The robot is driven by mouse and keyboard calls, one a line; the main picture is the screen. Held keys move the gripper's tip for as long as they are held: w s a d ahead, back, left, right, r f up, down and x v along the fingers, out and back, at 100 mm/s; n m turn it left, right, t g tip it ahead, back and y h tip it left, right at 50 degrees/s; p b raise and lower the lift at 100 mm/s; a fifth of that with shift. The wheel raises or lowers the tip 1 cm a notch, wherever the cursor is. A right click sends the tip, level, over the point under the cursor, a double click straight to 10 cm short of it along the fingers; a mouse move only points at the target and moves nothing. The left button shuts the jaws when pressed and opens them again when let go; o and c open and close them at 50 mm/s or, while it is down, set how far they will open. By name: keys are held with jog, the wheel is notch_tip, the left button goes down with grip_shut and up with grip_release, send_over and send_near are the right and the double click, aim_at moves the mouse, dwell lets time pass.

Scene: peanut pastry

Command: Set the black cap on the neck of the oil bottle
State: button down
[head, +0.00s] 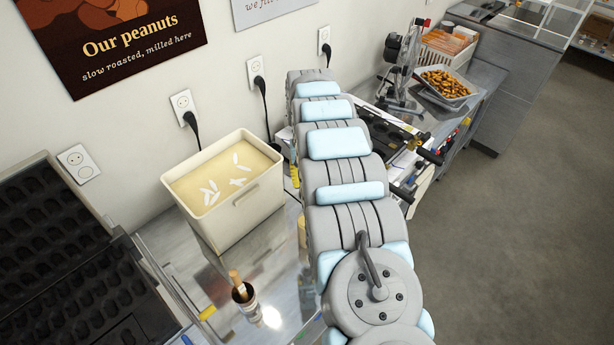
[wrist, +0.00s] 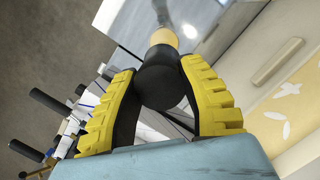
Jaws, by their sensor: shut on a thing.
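My gripper (wrist: 160,72) shows in the wrist view with its two yellow ribbed fingers closed around the round black cap (wrist: 162,88). Just beyond the cap, in line with it, is a pale yellow rounded piece (wrist: 163,38), which looks like part of the oil bottle. The cap overlaps it in the picture, and I cannot tell whether they touch. In the head view my arm hides the gripper and the cap. Only a yellowish sliver (head: 301,231) shows at the arm's left edge, perhaps the bottle.
A cream tub (head: 246,207) with pale pieces on a yellow filling stands left of my arm. A brush in a small pot (head: 244,292) is in front of it. Dark moulded trays (head: 62,250) lie at the left. A tray of peanuts (head: 446,83) stands at the back right.

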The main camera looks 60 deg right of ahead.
jog(key=shift+f+b, duration=0.7)
jog(key=shift+f, duration=1.55)
jog(key=shift+f+b, duration=1.35)
jog(key=shift+f, duration=1.1)
dwell(2.9)
jog(key=c, duration=0.6)
grip_release()
